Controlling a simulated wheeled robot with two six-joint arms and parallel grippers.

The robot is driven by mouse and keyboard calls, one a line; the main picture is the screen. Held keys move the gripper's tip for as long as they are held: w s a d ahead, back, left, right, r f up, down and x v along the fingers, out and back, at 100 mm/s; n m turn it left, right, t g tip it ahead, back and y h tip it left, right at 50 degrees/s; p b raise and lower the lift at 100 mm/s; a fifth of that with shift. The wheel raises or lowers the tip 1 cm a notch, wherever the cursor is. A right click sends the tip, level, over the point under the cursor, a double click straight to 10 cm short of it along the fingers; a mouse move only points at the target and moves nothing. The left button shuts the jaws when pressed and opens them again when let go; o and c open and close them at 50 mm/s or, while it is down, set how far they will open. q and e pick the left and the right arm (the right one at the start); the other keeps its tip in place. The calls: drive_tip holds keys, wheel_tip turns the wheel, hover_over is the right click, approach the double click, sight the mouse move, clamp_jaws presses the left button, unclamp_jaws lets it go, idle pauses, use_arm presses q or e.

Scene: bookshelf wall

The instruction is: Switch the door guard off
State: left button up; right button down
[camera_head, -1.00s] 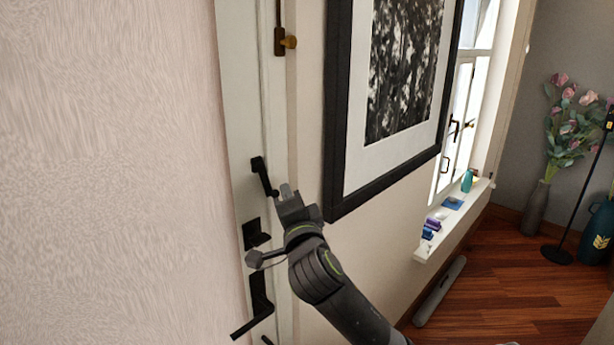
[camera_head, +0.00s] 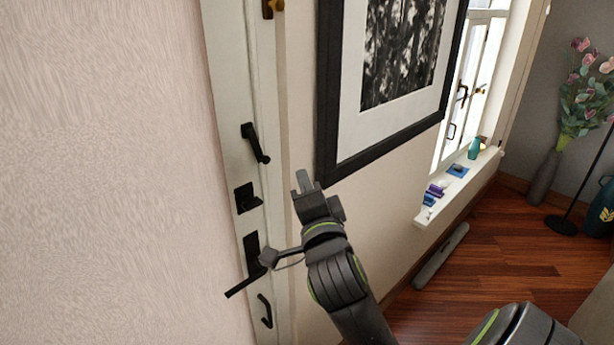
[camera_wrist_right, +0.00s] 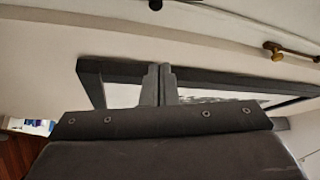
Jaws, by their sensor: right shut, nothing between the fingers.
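A white door (camera_head: 228,80) stands at the left with black fittings on it. A black swinging lever (camera_head: 256,144), which looks like the door guard, sits above a black latch plate (camera_head: 247,197) and slants down to the right. My right gripper (camera_head: 304,181) is shut and empty, to the right of the lever and a little lower in the picture, apart from it. Its closed fingers also show in the right wrist view (camera_wrist_right: 158,84), in front of the picture frame. My left gripper is not in view.
A black door handle (camera_head: 250,270) is low on the door. A large black-framed picture (camera_head: 325,95) hangs on the wall close to my right gripper. A windowsill (camera_head: 455,190) with small items and a vase of flowers (camera_head: 543,178) are farther right.

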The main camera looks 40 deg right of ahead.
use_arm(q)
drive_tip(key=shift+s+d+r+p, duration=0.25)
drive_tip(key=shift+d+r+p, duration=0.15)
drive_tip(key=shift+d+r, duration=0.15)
use_arm(e)
drive_tip(key=shift+s+a, duration=0.25)
drive_tip(key=shift+a, duration=0.1)
drive_tip(key=shift+d+f, duration=0.1)
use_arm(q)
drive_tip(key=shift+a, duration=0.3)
